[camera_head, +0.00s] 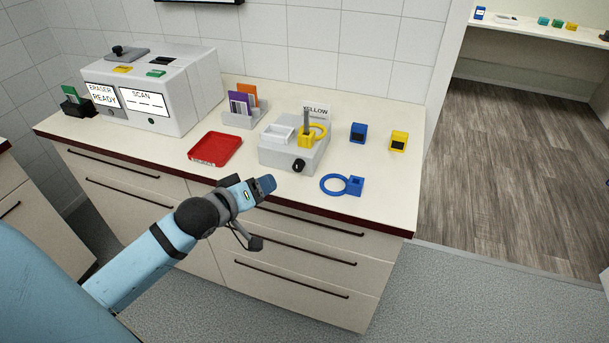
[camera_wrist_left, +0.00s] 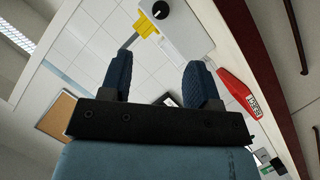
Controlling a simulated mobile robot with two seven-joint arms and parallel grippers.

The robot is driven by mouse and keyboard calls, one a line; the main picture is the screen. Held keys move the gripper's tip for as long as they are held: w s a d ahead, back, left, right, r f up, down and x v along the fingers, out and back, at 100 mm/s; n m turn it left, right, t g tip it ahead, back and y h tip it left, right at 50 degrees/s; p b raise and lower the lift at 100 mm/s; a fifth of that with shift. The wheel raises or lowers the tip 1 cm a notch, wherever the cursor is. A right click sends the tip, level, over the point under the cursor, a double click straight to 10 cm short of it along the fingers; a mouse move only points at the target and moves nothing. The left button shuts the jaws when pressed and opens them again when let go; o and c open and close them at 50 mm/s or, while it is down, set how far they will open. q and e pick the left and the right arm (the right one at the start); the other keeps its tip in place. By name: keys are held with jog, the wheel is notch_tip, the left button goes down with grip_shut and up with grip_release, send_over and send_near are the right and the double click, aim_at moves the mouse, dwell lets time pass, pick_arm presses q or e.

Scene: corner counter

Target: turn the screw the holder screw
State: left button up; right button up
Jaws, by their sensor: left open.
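The grey holder (camera_head: 285,157) stands on the counter near its front edge. Its black screw knob (camera_head: 298,165) is on the front face, and the knob also shows at the top of the left wrist view (camera_wrist_left: 160,10). A yellow ring-shaped piece (camera_head: 316,132) sits on the holder by a grey upright post, below a "YELLOW" label. My left gripper (camera_head: 265,184) is in front of the counter edge, below and left of the knob and apart from it. Its two blue fingers are spread and empty in the left wrist view (camera_wrist_left: 160,60). My right gripper is not seen.
A red tray (camera_head: 215,149) lies left of the holder. A blue ring piece (camera_head: 343,185) lies to its right, with blue (camera_head: 358,132) and yellow (camera_head: 398,141) blocks behind. A card rack (camera_head: 243,117) and a white eraser machine (camera_head: 160,90) stand further left.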

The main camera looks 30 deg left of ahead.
aim_at(296, 167)
pick_arm(q)
jog(key=x, duration=1.3)
jog(key=shift+w+f, duration=0.15)
jog(key=shift+w, duration=0.2)
jog(key=c, duration=0.9)
